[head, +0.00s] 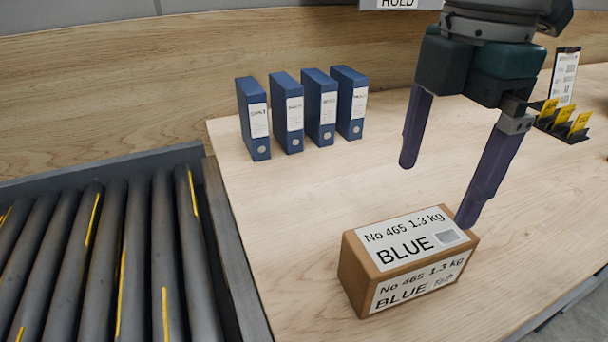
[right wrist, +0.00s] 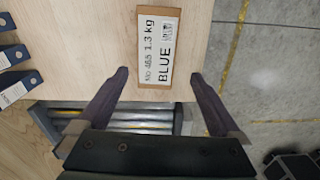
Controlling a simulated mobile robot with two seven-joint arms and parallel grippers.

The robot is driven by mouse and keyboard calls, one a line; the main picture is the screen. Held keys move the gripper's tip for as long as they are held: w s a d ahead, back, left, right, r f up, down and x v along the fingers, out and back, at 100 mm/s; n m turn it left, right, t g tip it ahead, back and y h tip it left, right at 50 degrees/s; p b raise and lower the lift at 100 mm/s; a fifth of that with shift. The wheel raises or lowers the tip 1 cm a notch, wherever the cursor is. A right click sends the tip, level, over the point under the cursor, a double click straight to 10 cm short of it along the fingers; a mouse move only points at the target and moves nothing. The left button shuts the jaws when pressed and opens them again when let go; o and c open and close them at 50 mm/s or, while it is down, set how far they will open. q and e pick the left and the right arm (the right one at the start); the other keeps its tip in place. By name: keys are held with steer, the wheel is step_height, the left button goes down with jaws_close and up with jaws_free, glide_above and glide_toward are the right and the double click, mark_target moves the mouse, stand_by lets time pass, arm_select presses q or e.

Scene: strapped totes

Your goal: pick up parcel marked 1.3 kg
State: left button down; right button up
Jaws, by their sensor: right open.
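The parcel marked 1.3 kg (head: 362,276) is a brown box with white labels reading "No 465 1.3 kg BLUE". It sits on the wooden table (head: 300,200) near its front edge. It also shows in the right wrist view (right wrist: 159,46), beyond the fingertips. My right gripper (head: 437,194) is open and empty, with two purple fingers pointing down, above and behind the parcel. In the head view one fingertip overlaps the parcel's back right corner; I cannot tell whether it touches. In the right wrist view the fingers (right wrist: 159,74) are spread to either side of the parcel's near end. My left gripper is not in view.
Several blue binders (head: 320,107) stand at the back of the table. A roller conveyor (head: 105,260) runs along the left side. Yellow cards in a dark holder (head: 563,122) and a clipboard (head: 564,75) stand at the back right. The table around the parcel is clear.

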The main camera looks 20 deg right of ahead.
glide_above(412, 235)
step_height(412, 235, down, 4)
steer(key=shift+d+f, duration=0.1)
steer(key=shift+f, duration=0.05)
step_height(412, 235, down, 6)
steer(key=shift+s+f+b, duration=0.1)
steer(key=shift+b, duration=0.35)
jaws_close()
steer(key=shift+r, duration=0.2)
stand_by(0.4)
